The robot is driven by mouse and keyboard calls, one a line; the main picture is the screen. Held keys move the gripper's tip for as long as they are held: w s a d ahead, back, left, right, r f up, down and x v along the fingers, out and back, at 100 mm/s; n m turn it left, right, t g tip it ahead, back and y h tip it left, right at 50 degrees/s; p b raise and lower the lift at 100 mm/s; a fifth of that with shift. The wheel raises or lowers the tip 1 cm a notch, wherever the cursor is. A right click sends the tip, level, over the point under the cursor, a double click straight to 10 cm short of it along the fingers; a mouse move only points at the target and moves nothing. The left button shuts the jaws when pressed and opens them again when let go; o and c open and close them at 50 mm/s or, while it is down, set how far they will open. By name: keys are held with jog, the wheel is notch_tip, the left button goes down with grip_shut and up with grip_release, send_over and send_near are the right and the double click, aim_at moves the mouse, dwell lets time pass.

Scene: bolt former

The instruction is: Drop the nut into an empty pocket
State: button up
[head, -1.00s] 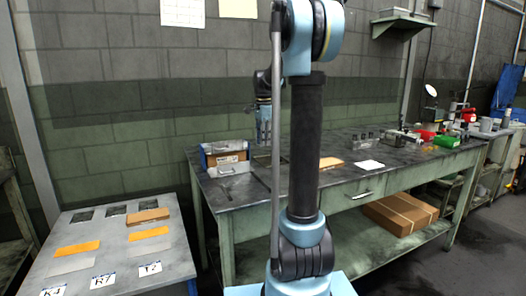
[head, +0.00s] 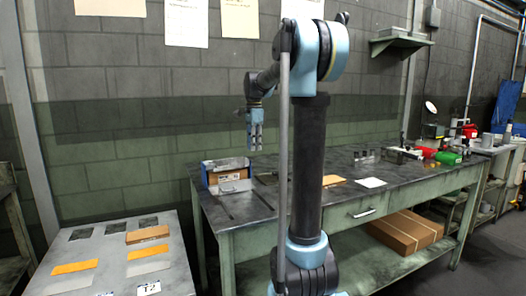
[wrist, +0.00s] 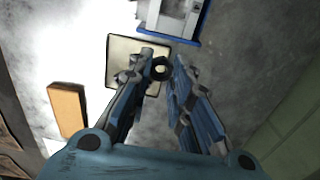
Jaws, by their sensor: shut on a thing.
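My gripper (head: 255,146) hangs fingers down, above the workbench (head: 365,205), behind my column in the head view. In the wrist view its fingers (wrist: 160,76) are closed around a small dark ring-shaped nut (wrist: 161,69) at their tips. The nut is too small to make out in the head view. Below it in the wrist view is a pale square plate or tray (wrist: 122,60) with a dark rim. Dark rectangular patches (head: 80,233) show on the low table at the left; I cannot tell whether these are pockets.
A blue-edged box (head: 226,172) stands at the bench's left end; its blue edge shows in the wrist view (wrist: 170,40). An orange-tan block (head: 333,180) and a white sheet (head: 370,183) lie on the bench.

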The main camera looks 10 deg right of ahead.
jog(key=s+a+r, duration=0.1)
jog(key=a+r, duration=0.3)
jog(key=a, duration=0.2)
jog(key=shift+s+a+f, duration=0.1)
jog(key=shift+f, duration=1.25)
jog(key=shift+s+a+f, duration=0.1)
jog(key=shift+f, duration=1.25)
jog(key=shift+f, duration=0.75)
jog(key=o, duration=1)
jog(key=shift+r, duration=0.15)
notch_tip(320, 180, up, 12)
jog(key=shift+f, duration=0.2)
